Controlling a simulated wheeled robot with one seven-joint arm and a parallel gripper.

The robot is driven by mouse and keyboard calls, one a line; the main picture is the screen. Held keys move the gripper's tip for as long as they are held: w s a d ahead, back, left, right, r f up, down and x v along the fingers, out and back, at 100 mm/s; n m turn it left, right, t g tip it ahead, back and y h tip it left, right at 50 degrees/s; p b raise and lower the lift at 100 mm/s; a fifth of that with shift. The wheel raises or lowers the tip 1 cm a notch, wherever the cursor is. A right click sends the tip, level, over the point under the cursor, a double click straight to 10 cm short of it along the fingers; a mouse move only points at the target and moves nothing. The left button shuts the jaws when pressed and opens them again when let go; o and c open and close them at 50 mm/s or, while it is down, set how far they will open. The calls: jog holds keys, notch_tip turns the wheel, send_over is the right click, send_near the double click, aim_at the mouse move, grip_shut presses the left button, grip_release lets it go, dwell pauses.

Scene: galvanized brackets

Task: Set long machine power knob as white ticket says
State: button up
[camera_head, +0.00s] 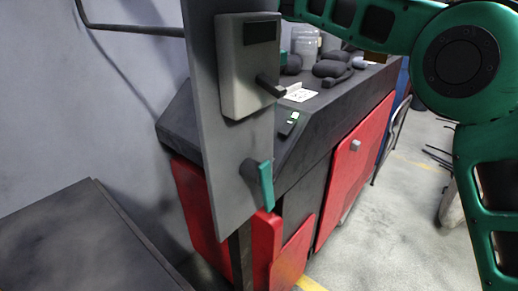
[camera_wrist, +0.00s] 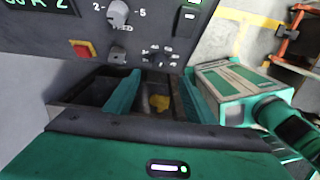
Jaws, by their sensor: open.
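The long machine (camera_head: 325,112) has a dark top and red doors and runs back along the wall in the head view. A white ticket (camera_head: 299,93) lies on its top; its writing is too small to read. In the wrist view a dark control panel (camera_wrist: 40,62) shows a grey knob (camera_wrist: 118,13) above a "FEED" label, and a small black knob (camera_wrist: 158,60) with a numbered scale. I cannot read a power label. My gripper (camera_wrist: 160,88) is open and empty, its green fingers apart below the panel.
A grey upright plate (camera_head: 233,165) with a grey box (camera_head: 247,65) and a green lever (camera_head: 265,185) stands in front. Dark rounded items (camera_head: 330,69) and a clear jar (camera_head: 305,45) sit on the machine. A green and white box (camera_wrist: 238,82) is right of my gripper.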

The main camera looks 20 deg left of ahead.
jog(key=shift+a+f, duration=0.15)
jog(key=shift+f, duration=5.25)
jog(key=shift+c, duration=0.6)
jog(key=shift+s, duration=0.1)
jog(key=c, duration=0.9)
